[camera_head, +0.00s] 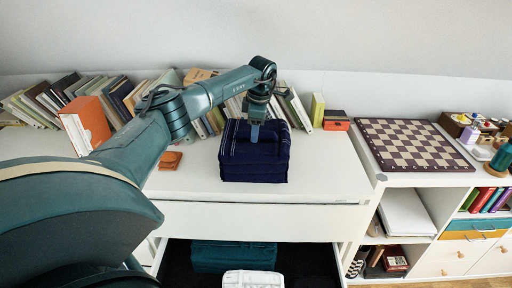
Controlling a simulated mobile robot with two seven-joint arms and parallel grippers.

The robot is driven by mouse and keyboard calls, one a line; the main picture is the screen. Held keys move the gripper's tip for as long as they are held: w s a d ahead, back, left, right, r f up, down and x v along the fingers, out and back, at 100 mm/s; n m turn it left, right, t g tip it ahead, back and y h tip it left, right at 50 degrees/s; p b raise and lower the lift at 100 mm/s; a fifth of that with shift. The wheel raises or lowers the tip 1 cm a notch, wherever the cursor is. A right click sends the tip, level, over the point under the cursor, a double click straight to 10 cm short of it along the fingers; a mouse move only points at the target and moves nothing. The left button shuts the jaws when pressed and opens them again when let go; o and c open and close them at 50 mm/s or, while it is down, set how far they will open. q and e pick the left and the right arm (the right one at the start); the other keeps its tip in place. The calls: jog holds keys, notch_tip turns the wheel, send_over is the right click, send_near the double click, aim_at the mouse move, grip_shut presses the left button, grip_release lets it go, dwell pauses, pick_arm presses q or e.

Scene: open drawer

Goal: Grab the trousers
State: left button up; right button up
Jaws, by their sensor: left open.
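The folded trousers (255,168) are a dark navy bundle with pale stitching lines, lying on the white dresser top (330,185) in front of the books. My left gripper (255,138) points straight down over the middle of the bundle, its tips at the upper face of the cloth. It is open, though the gap between the fingers is hard to see. I cannot tell whether the fingertips touch or straddle the cloth. My right gripper is not in view.
Below, an open drawer (305,262) holds teal folded cloth (233,256) and white folded cloth (252,279). Leaning books (318,110) line the wall. An orange box (88,124) stands at left. A chessboard (415,143) lies on the right cabinet. The dresser top right of the trousers is clear.

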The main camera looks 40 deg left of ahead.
pick_arm(q)
jog(key=shift+f, duration=0.3)
jog(key=shift+c, duration=0.3)
grip_shut()
jog(key=shift+r, duration=0.15)
dwell(0.8)
